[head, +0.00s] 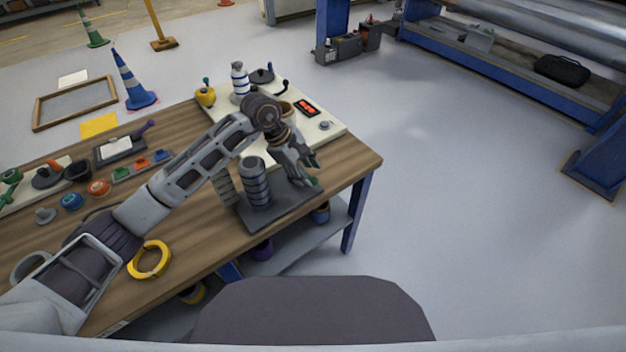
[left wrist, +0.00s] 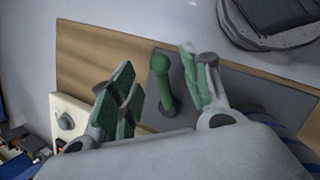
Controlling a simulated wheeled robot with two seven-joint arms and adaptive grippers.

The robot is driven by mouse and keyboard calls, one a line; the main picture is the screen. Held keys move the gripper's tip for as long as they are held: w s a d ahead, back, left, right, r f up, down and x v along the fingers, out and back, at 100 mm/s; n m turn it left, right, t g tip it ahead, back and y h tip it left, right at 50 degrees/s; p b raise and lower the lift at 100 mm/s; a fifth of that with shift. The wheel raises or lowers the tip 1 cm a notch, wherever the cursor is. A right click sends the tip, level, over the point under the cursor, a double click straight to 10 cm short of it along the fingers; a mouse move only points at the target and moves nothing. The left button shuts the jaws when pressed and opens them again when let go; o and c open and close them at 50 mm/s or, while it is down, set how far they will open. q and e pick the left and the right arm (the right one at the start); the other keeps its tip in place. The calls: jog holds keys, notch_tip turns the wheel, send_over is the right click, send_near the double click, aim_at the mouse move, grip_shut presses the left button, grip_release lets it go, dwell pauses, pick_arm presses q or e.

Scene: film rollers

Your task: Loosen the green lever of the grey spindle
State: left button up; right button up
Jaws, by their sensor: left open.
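The grey spindle (head: 257,188), a banded upright cylinder, stands on a dark grey plate (head: 268,222) at the table's right front corner. Its banded side shows at the lower right of the left wrist view (left wrist: 288,138). The green lever (left wrist: 163,80) stands up from the plate in the left wrist view, with a rounded top. My left gripper (head: 312,172) is open above the plate, to the right of the spindle. In the left wrist view its green-padded fingers (left wrist: 158,82) are on either side of the lever, with gaps visible. In the head view the gripper hides the lever.
A pale board (head: 335,130) behind the gripper carries a red display (head: 306,107), a striped roll (head: 240,80) and a yellow pot (head: 205,96). A yellow ring (head: 149,259) lies near the front edge. Several coloured parts lie at the left. Open floor is right of the table.

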aim_at(311, 178)
pick_arm(q)
jog(key=x, duration=0.4)
jog(key=shift+d+f, duration=0.2)
jog(key=shift+f, duration=0.2)
jog(key=c, duration=1)
grip_shut()
pick_arm(e)
jog(key=shift+w+d, duration=0.2)
jog(key=shift+d, duration=0.55)
